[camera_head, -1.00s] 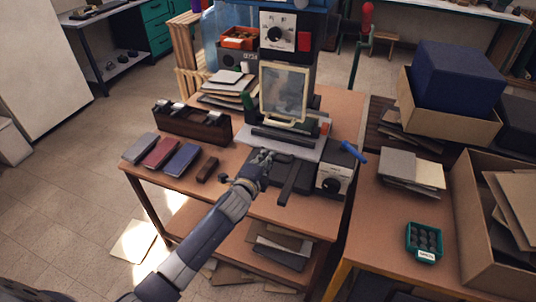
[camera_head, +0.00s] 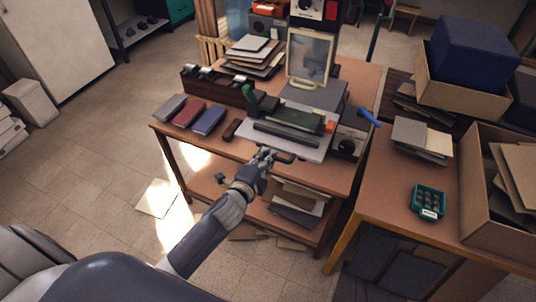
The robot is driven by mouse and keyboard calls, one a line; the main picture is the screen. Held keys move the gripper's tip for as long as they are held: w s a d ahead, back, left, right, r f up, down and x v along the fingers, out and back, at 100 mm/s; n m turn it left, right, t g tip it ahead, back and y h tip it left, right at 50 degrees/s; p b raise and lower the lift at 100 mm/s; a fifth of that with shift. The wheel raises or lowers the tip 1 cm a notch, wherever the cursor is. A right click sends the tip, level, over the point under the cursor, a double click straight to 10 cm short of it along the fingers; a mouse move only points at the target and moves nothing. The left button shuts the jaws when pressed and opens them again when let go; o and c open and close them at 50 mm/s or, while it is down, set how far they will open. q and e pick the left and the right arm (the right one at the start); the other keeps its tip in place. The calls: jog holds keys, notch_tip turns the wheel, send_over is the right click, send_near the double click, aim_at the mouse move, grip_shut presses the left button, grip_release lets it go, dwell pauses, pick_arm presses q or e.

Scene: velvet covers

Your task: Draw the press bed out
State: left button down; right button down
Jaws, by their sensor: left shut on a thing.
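The press stands on the wooden table, with a pale-framed clear guard (camera_head: 310,57) upright over its grey body. The press bed (camera_head: 262,143) is a light grey plate in front of the guard, reaching near the table's front edge. A dark bar lies across it, and a dark green block (camera_head: 298,119) sits behind that. My left gripper (camera_head: 267,156) is shut on the dark handle (camera_head: 284,157) at the bed's front edge; the fingers hide part of the handle. My right gripper is out of view.
Red and blue books (camera_head: 189,115) and a small brown block (camera_head: 232,128) lie left of the bed. A control box with a dial (camera_head: 347,146) and a blue lever (camera_head: 368,117) stand right. A second table (camera_head: 385,200) is close on the right.

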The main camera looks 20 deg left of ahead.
pick_arm(q)
jog(key=shift+s+f, duration=0.1)
jog(key=shift+f, duration=0.1)
jog(key=c, duration=1.7)
grip_release()
jog(key=shift+s, duration=0.1)
jog(key=shift+o, duration=0.2)
jog(key=v, duration=1.2)
jog(key=shift+r, duration=0.2)
jog(key=shift+s, duration=0.15)
jog(key=s+f+n+g, duration=0.3)
jog(key=s+f, duration=0.1)
jog(key=f, duration=0.7)
jog(key=s+a+f+n+g, duration=0.1)
jog(key=s+f+n+g, duration=0.3)
jog(key=f, duration=0.7)
jog(key=s+f+n+g, duration=0.1)
jog(key=s+f, duration=0.4)
jog(key=f, duration=0.6)
jog(key=s+f+n+g, duration=0.3)
jog(key=s+f, duration=0.4)
jog(key=s, duration=0.5)
jog(key=s+f+n+g, duration=0.3)
jog(key=s+f+n, duration=0.2)
jog(key=s+f, duration=0.3)
jog(key=s, duration=0.4)
jog(key=shift+s+d+g+y, duration=0.2)
jog(key=shift+d+g+y, duration=0.05)
jog(key=shift+g+y, duration=0.05)
